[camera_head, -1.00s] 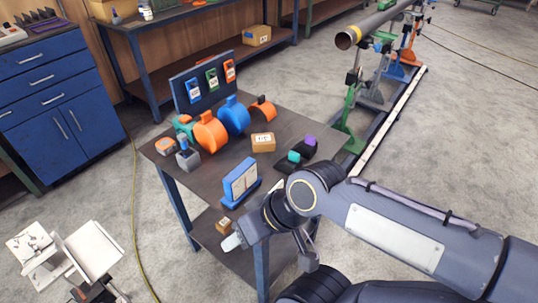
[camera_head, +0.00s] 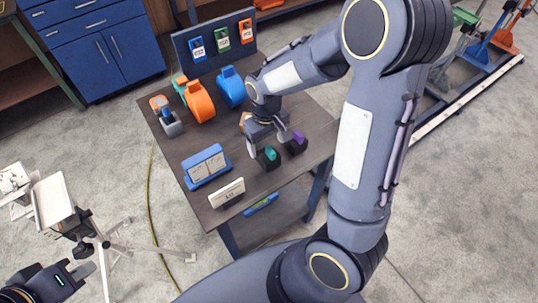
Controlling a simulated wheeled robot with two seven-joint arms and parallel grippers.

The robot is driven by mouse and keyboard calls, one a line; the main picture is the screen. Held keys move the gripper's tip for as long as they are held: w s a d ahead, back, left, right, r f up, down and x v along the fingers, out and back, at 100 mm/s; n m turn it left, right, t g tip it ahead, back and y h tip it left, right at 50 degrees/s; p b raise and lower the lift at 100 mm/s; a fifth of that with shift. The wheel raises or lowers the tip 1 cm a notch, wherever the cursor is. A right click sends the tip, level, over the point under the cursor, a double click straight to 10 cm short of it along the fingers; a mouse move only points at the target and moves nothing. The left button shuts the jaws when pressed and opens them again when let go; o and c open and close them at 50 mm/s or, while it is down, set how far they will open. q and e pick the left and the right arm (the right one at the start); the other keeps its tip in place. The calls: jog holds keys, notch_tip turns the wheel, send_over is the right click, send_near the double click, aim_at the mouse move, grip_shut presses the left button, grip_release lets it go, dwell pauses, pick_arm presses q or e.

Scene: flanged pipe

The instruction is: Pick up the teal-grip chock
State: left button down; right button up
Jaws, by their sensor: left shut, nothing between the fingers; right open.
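The teal-grip chock (camera_head: 270,155) is a dark wedge with a teal grip. It sits near the front right part of the dark table (camera_head: 190,148). The purple-grip chock (camera_head: 296,143) stands just to its right. My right gripper (camera_head: 268,146) is open and points down over the teal-grip chock, with its fingers close to the teal grip. I cannot tell whether they touch it. My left gripper (camera_head: 84,270) is shut and empty at the bottom left, away from the table.
A blue holder (camera_head: 206,166) and a white label card (camera_head: 227,193) stand on the table to the left of the chocks. Orange clamps (camera_head: 200,102) and a blue clamp (camera_head: 231,86) stand behind. A box is mostly hidden by my gripper. A tripod stand (camera_head: 95,238) is at left.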

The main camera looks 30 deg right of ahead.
aim_at(268, 146)
jog(key=shift+f, duration=0.55)
jog(key=f, duration=0.3)
jog(key=shift+w+d+f+p, duration=0.15)
jog(key=shift+d+f+p, duration=0.15)
jog(key=shift+p, duration=0.05)
jog(key=shift+f, duration=0.6)
jog(key=c, duration=1.2)
jog(key=shift+r, duration=0.15)
